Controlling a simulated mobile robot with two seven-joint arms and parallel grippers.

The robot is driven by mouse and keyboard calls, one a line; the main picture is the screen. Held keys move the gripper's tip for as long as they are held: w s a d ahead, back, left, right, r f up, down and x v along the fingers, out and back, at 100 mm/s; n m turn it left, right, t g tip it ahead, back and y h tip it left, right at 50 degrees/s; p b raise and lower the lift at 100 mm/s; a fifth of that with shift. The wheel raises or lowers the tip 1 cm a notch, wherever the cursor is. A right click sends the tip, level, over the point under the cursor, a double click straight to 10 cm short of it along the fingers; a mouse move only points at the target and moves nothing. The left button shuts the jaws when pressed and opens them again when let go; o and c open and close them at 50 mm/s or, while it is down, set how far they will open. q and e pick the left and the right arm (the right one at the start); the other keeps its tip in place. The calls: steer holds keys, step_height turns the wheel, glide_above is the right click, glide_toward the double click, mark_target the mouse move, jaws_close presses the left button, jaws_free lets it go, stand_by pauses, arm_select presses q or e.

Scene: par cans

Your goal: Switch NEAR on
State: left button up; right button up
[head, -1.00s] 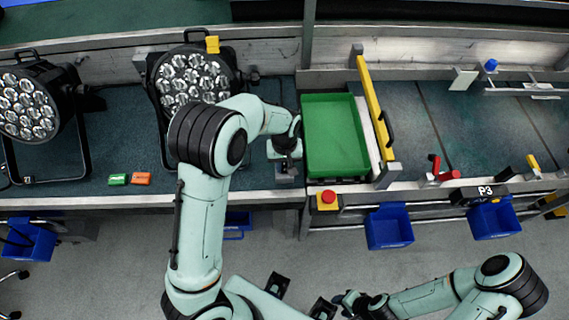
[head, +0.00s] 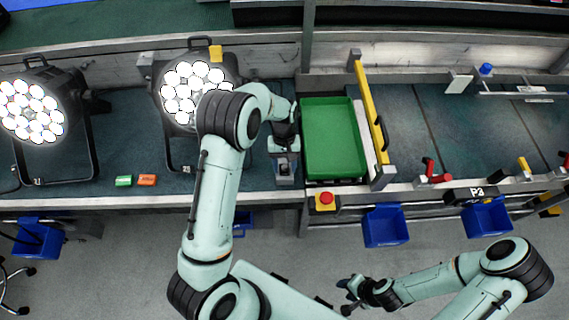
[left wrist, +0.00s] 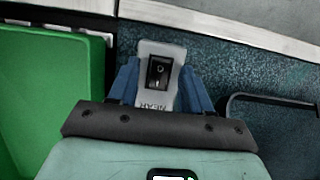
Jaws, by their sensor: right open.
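The NEAR switch box (left wrist: 152,102) is a pale block with a black rocker switch (left wrist: 159,72) in its face; its label reads NEAR upside down in the left wrist view. In the head view the box (head: 284,178) stands on the bench left of the green tray. My left gripper (left wrist: 158,80) is over it, its blue fingers apart on either side of the box; I cannot tell whether they touch it. The left lamp (head: 31,111) and right lamp (head: 185,88) both glow white. My right gripper (head: 347,296) is open and empty, low in front of the bench.
The green tray (head: 333,172) is close on the right, with a yellow-barred frame (head: 369,105) beyond it. A red button (head: 326,198) sits on the front edge. Green (head: 123,181) and orange (head: 147,180) blocks lie further left. Blue bins (head: 385,226) hang below the edge.

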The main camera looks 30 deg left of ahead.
arm_select(q)
steer(key=p+v, duration=0.1)
steer(key=v, duration=1.2)
steer(key=shift+r, duration=0.2)
arm_select(e)
steer(key=shift+w+r, duration=0.9)
arm_select(q)
steer(key=shift+w, duration=0.1)
